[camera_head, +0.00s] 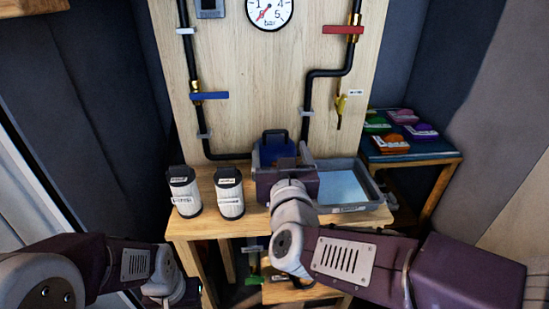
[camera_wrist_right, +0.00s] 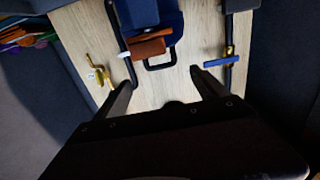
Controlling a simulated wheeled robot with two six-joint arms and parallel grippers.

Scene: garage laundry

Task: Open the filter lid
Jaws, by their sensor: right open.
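The blue filter housing (camera_head: 267,152) stands at the back of the wooden bench against the board, with a dark loop handle at its top. My right gripper (camera_wrist_right: 164,78) is open and empty, with its two dark fingers spread apart. In the head view its body hides the housing's lower front. In the right wrist view the blue housing (camera_wrist_right: 150,14) lies beyond the fingertips, with an orange-brown piece (camera_wrist_right: 148,47) and a dark loop near it. The lid's exact position cannot be told. My left arm is low at the left; its fingers cannot be made out.
Two white canisters (camera_head: 184,192) (camera_head: 229,194) stand left of the housing. A grey tray (camera_head: 362,208) of pale liquid is to its right. Pipes with a blue valve handle (camera_head: 209,96), a red handle (camera_head: 343,30) and a gauge (camera_head: 269,12) are on the board. A side table (camera_head: 432,156) holds coloured items.

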